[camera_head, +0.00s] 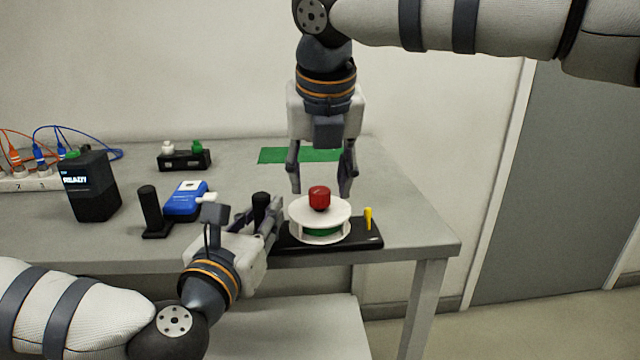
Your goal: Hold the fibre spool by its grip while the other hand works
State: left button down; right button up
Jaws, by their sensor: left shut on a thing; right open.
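The fibre spool (334,217) is a white reel with green fibre inside and a red knob (319,197) on top. It sits on a black base (366,238) with a yellow peg (368,217) at its right. A black upright grip (260,203) stands at the left of the spool. My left gripper (261,214) is shut on this black grip; its fingers hide the lower part. My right gripper (320,190) points down from above, open, with one finger on each side of the red knob and apparently not touching it.
A blue device (187,198) and a black post (152,212) stand left of my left gripper. A black READY box (90,186), cabled ports (28,184) and a black holder (184,160) are farther left. A green mat (285,155) lies behind; the table's right end is clear.

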jog(key=v, duration=1)
jog(key=shift+s, duration=0.1)
pick_arm(q)
jog(key=c, duration=1.3)
grip_release()
jog(key=shift+c, duration=0.2)
